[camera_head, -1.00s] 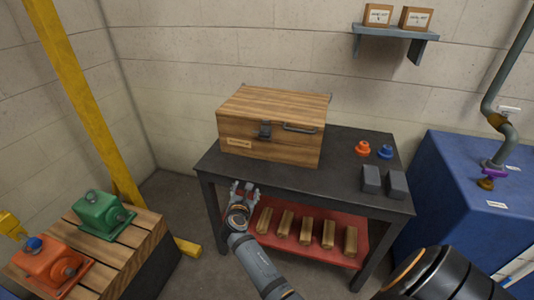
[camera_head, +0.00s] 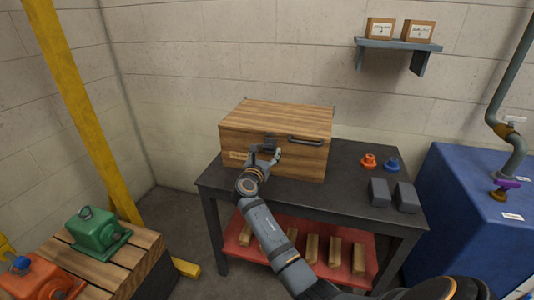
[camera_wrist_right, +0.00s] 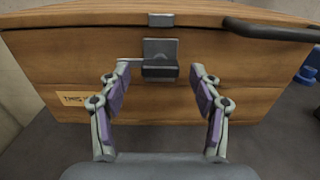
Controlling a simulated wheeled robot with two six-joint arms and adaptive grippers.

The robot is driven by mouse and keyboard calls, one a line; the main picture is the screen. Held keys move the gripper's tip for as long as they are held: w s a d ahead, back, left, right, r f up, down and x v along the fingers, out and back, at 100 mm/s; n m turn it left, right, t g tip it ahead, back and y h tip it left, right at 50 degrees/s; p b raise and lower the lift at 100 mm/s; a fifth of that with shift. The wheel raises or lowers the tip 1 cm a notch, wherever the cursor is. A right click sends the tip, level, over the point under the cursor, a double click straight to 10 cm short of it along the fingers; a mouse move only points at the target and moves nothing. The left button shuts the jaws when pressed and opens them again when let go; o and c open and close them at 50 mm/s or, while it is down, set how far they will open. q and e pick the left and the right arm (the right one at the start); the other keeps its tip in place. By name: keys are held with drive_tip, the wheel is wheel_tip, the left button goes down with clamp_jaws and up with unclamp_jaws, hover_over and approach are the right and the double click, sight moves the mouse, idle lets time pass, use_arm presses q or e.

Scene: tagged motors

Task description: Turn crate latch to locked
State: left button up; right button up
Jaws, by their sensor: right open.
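The wooden crate (camera_head: 275,130) stands on the dark table with its lid down. Its dark metal latch (camera_head: 270,144) is on the front face. In the right wrist view the latch (camera_wrist_right: 160,62) shows as a plate with a block and a thin lever pointing left, beneath a small catch on the lid (camera_wrist_right: 161,19). My right gripper (camera_head: 264,156) is in front of the latch, and in the wrist view its open fingers (camera_wrist_right: 158,82) stand on either side of it. Nothing is between the fingertips except the latch beyond. My left gripper is not visible.
A dark handle (camera_head: 307,140) sits right of the latch. On the table (camera_head: 345,165) are an orange piece (camera_head: 368,161), a blue piece (camera_head: 391,164) and two grey blocks (camera_head: 380,192). Several wooden blocks lie on the red lower shelf (camera_head: 290,252). A green motor (camera_head: 97,232) stands on the left pallet.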

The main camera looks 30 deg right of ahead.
drive_tip(key=shift+w+d, duration=0.25)
drive_tip(key=shift+d, duration=0.05)
drive_tip(key=c, duration=1.1)
drive_tip(key=shift+c, duration=0.2)
